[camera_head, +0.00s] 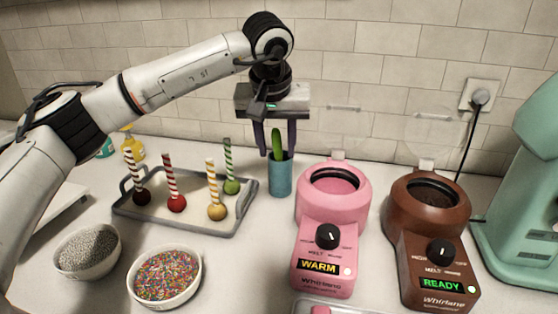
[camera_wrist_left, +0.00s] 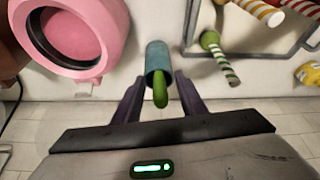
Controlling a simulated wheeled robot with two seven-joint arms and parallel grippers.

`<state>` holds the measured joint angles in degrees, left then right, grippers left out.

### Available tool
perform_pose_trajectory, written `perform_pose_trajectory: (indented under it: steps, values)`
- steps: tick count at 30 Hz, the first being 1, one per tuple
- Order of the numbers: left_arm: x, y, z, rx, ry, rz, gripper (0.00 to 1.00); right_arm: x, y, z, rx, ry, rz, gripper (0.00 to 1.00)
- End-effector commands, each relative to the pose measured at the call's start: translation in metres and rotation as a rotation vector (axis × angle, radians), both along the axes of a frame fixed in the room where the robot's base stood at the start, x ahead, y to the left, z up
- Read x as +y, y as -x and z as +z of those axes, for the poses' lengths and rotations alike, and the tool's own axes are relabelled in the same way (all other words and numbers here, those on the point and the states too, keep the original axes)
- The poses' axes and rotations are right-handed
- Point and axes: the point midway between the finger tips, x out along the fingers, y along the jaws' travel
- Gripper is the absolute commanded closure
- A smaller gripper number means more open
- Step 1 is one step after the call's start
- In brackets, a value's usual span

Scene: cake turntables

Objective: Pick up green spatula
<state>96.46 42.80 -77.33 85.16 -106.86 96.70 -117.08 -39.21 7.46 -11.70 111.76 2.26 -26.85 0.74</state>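The green spatula (camera_head: 277,144) stands upright in a teal cup (camera_head: 281,178) on the counter, with its rounded green end above the rim. In the left wrist view the spatula (camera_wrist_left: 160,92) sticks out of the cup (camera_wrist_left: 158,58) toward my gripper. My left gripper (camera_head: 275,150) is above the cup, pointing down, with its two dark fingers apart on either side of the spatula. In the left wrist view the fingers (camera_wrist_left: 157,94) show a gap on both sides of the green end. The spatula's lower part is hidden inside the cup. My right gripper is not in view.
A grey tray (camera_head: 150,214) with several striped-stick cake pops lies left of the cup. A pink melter (camera_head: 331,205) stands close on its right, then a brown melter (camera_head: 428,213) and a mint-green appliance (camera_head: 525,190). Bowls of silver (camera_head: 87,247) and rainbow sprinkles (camera_head: 164,274) are at front left.

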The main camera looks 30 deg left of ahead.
Motion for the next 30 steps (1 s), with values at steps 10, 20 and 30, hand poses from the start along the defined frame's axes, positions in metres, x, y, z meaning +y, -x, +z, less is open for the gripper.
perform_pose_trajectory:
  steps: [10, 20, 30]
  values:
    - [0.000, 0.000, 0.000, 0.000, 0.000, 0.000, 0.96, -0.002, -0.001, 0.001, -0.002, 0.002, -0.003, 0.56]
    - [0.000, 0.000, 0.002, -0.001, 0.000, 0.000, 1.00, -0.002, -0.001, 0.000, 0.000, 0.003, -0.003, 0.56]
    - [0.000, 0.000, 0.035, -0.004, 0.000, 0.002, 1.00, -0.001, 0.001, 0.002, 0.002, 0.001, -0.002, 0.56]
